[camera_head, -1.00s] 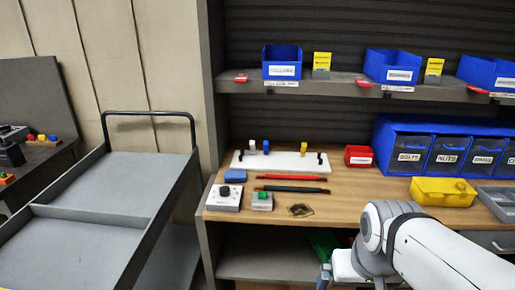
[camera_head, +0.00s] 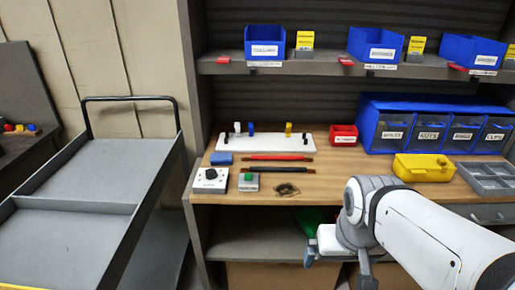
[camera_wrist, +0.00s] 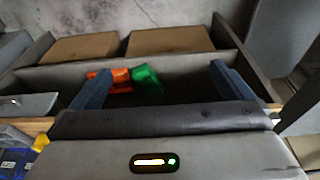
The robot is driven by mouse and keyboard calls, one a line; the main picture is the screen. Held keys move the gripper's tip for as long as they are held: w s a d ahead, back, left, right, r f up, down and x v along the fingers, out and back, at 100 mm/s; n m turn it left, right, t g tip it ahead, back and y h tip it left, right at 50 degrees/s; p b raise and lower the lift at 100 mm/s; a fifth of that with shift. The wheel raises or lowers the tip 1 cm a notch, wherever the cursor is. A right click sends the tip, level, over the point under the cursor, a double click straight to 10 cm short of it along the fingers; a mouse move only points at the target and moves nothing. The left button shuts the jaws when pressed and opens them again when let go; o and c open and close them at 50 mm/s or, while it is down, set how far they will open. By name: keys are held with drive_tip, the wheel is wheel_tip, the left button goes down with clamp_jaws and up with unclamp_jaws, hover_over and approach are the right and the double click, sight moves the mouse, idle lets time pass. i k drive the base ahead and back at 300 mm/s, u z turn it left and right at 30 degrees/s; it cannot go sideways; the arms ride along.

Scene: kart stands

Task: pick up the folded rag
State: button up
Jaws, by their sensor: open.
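A small flat blue piece (camera_head: 221,158) lies at the back left of the wooden bench top; it may be the folded rag, but I cannot tell. A green piece (camera_head: 312,219) is on the shelf under the bench. The wrist view shows it (camera_wrist: 147,80) beside an orange piece (camera_wrist: 116,80); their shapes are unclear, and either may be cloth. My gripper (camera_head: 338,268) is in front of the bench, below its top. In the wrist view my gripper (camera_wrist: 161,74) is open and empty, with the green and orange pieces seen between its fingers.
The bench top (camera_head: 345,187) holds a white rack (camera_head: 266,143), red and black tools, two small boxes, a red bin (camera_head: 343,134), a yellow case (camera_head: 424,167) and blue drawers (camera_head: 375,110). A grey cart (camera_head: 100,178) stands left. Cardboard boxes (camera_wrist: 170,40) sit below the lower shelf.

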sight(224, 159)
drive_tip(key=k, duration=0.6)
drive_tip(key=u, duration=0.35)
drive_tip(key=i, duration=1.35)
drive_tip(key=u, duration=0.55)
drive_tip(key=i, duration=0.5)
drive_tip(key=u, duration=0.25)
